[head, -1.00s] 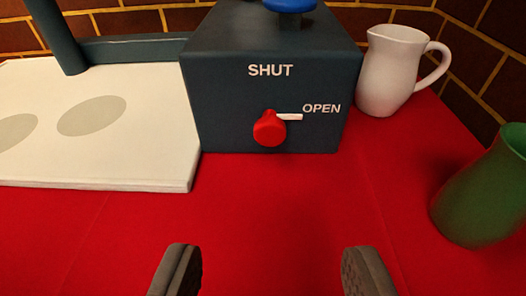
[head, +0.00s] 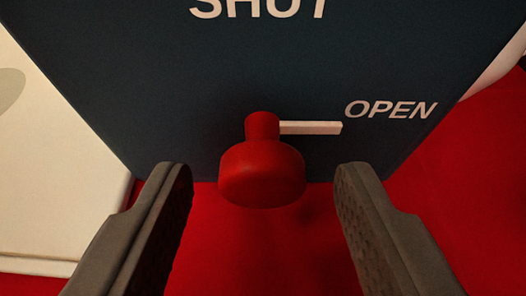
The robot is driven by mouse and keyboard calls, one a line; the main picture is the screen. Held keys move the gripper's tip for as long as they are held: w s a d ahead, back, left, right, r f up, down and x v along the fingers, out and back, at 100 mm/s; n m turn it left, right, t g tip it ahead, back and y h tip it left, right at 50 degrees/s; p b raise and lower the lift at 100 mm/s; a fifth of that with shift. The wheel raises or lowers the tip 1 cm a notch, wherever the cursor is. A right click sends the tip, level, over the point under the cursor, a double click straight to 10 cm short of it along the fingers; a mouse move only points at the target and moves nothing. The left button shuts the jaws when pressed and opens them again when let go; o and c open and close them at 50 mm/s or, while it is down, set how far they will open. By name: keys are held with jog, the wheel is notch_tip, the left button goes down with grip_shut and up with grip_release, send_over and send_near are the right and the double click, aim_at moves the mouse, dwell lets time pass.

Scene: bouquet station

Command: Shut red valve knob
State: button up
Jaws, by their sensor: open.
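The red valve knob (head: 262,172) sticks out from the front of a dark blue box (head: 160,85). Its white pointer (head: 311,128) lies level and points right, toward the word OPEN (head: 391,109). The word SHUT (head: 258,8) is above the knob, partly cut off by the top edge. My gripper (head: 263,185) is open, with one finger left of the knob and the other right of it. Both fingers are apart from the knob in the picture. Whether the fingertips reach as far as the knob in depth is hard to tell.
A white board (head: 50,170) lies to the left of the box. Red cloth (head: 470,200) covers the surface below and to the right. A pale edge, part of the white jug (head: 500,65), shows at the upper right.

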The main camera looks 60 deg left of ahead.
jog(key=shift+w+a, duration=0.1)
jog(key=shift+a, duration=0.1)
jog(key=shift+f, duration=0.1)
jog(key=c, duration=0.9)
jog(key=shift+c, duration=0.2)
